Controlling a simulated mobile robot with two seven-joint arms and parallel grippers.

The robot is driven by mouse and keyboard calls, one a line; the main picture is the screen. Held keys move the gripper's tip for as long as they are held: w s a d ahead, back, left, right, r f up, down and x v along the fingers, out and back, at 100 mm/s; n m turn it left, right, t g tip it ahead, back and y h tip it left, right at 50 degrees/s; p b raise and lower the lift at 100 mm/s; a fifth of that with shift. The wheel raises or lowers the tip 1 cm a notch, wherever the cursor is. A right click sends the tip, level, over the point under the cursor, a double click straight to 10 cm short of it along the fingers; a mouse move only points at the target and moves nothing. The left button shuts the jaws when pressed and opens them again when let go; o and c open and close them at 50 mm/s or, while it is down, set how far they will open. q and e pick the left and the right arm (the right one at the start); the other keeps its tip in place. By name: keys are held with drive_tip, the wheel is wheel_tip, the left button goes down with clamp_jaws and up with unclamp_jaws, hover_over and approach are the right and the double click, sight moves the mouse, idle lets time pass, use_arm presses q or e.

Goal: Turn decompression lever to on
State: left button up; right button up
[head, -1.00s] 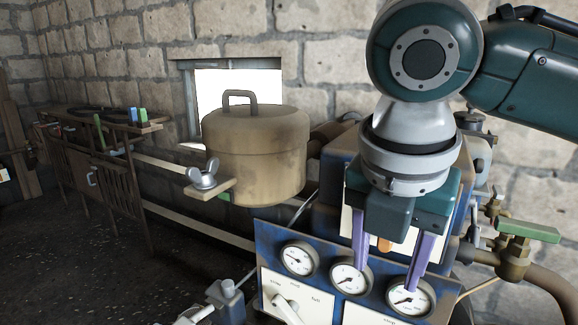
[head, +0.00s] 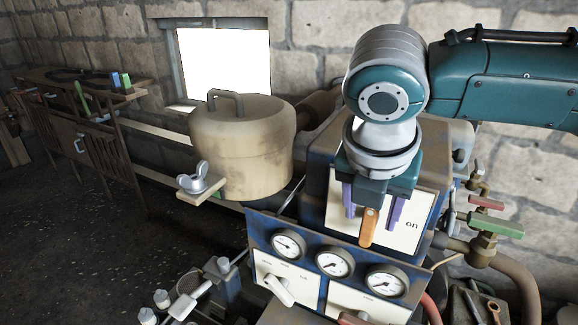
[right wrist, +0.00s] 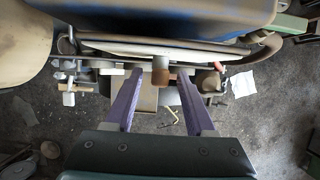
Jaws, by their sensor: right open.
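The decompression lever is an orange handle (head: 368,228) on a white plate (head: 412,205) marked "on" at its right, on the front of the blue engine housing. The handle hangs down, close to upright. My right gripper (head: 371,220) points down in front of the plate. It is open, with one purple finger on each side of the handle. In the right wrist view a brown knob end (right wrist: 160,76), which looks like the handle, lies between the open fingers (right wrist: 160,88). I cannot tell whether either finger touches it. My left gripper is not in view.
A blue panel with several gauges (head: 333,263) and a pale lever (head: 279,290) sits below. Red (head: 486,203) and green (head: 497,227) valve handles stick out at right. Dark floor is open at left.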

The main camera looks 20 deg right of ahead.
drive_tip(key=shift+d+f, duration=0.1)
drive_tip(key=shift+f, duration=0.15)
drive_tip(key=shift+w, duration=0.1)
clamp_jaws()
idle(0.4)
